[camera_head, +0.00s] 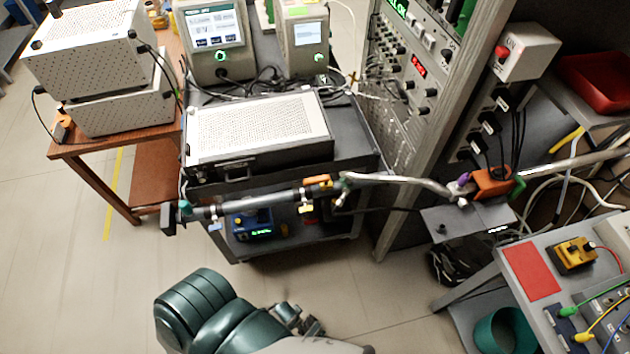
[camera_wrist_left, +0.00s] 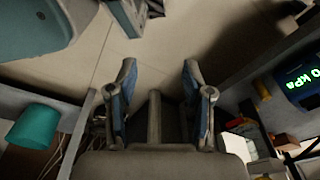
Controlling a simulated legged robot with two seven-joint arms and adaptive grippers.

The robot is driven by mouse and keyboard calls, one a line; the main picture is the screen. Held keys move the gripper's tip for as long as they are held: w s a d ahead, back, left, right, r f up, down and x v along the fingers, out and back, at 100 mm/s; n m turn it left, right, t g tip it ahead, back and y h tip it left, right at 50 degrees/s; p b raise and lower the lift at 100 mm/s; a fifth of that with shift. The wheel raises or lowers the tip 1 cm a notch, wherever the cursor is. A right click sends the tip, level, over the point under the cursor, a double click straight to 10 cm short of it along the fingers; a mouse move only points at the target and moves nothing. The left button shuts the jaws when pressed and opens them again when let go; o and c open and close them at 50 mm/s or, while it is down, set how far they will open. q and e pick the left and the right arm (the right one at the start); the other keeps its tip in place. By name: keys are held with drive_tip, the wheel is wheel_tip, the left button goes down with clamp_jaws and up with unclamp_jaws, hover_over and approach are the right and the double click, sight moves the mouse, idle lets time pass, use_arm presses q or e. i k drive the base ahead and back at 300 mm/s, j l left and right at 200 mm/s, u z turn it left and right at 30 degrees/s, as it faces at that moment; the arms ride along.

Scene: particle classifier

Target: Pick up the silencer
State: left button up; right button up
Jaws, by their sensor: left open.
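No part is labelled as the silencer, and I cannot tell for certain which it is. A dark block-like end piece (camera_head: 168,219) sits at the left end of the horizontal tube (camera_head: 255,200) in front of the cart, in the head view. My left gripper (camera_head: 290,318) is low in the head view, below the tube and partly hidden by my arm. In the left wrist view its two blue-padded fingers (camera_wrist_left: 160,80) are apart, with nothing between them but floor behind. My right gripper is out of view.
The cart (camera_head: 350,148) carries a perforated box (camera_head: 258,130) and two display units. A blue device with a green readout (camera_head: 252,224) is on its lower shelf. A teal bin (camera_head: 505,332) stands at lower right by a bench with a red mat (camera_head: 530,272). Floor at left is clear.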

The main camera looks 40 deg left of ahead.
sight(285, 230)
drive_tip(key=u, duration=1.6)
